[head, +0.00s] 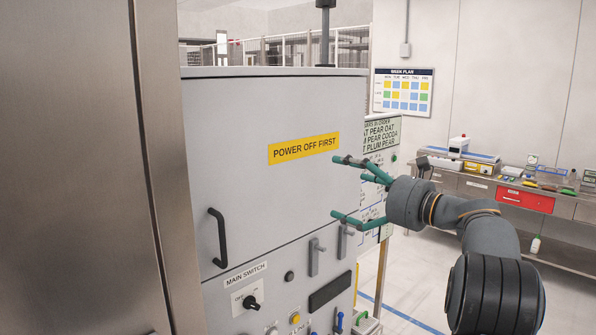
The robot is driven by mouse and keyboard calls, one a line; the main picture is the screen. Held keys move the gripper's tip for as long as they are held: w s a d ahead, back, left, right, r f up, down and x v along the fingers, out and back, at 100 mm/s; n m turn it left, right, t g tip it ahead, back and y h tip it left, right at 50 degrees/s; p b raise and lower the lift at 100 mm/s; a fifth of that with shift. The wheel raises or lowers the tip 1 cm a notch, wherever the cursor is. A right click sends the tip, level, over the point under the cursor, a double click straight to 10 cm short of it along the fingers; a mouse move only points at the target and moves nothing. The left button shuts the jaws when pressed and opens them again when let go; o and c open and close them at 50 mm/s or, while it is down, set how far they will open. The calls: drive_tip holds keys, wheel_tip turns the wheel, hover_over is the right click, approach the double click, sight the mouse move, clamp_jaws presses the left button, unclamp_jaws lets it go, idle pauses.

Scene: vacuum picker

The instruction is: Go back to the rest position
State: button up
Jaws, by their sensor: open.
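My gripper (357,190) has teal fingers and is open, with nothing between them. It is in the middle of the head view, in front of the right edge of a grey machine cabinet (230,130). The fingers point left, toward the cabinet's front; I cannot tell whether they touch it. My dark grey arm reaches in from the lower right.
The cabinet has a yellow "POWER OFF FIRST" label (303,148), a black handle (217,238), a main switch (251,302) and two grey levers. A steel panel (80,180) fills the left. A workbench (480,183) stands at the right wall. Floor (400,275) between is clear.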

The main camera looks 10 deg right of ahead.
drive_tip(key=b+v, duration=0.2)
drive_tip(key=v, duration=0.8)
drive_tip(key=shift+b, duration=0.4)
